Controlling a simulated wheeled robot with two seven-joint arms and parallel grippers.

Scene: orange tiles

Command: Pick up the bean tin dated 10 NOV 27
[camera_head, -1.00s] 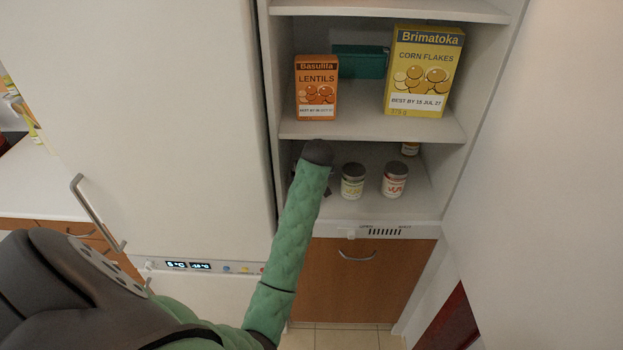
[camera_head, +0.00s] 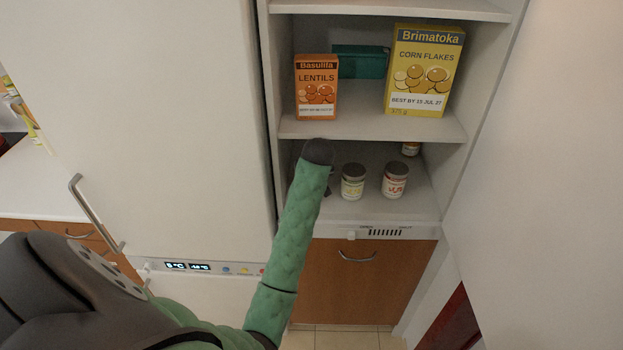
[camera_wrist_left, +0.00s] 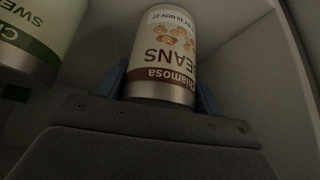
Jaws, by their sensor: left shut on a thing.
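The bean tin (camera_wrist_left: 165,50) fills the middle of the left wrist view, upside down in that picture, with a white and brown Chiamosa label. My left gripper (camera_wrist_left: 162,88) is shut on this tin, with a blue finger on either side. In the head view my forearm hides the tin and most of this gripper; only a dark bit of it (camera_head: 328,190) shows on the lower shelf. My right gripper is not in view.
A green-labelled tin (camera_wrist_left: 32,35) stands close beside the held one. Two jars (camera_head: 353,182) (camera_head: 395,180) stand right of my gripper, another tin (camera_head: 411,149) behind. The upper shelf (camera_head: 365,125) above holds lentils (camera_head: 316,88) and corn flakes (camera_head: 424,72). The cupboard side wall is close.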

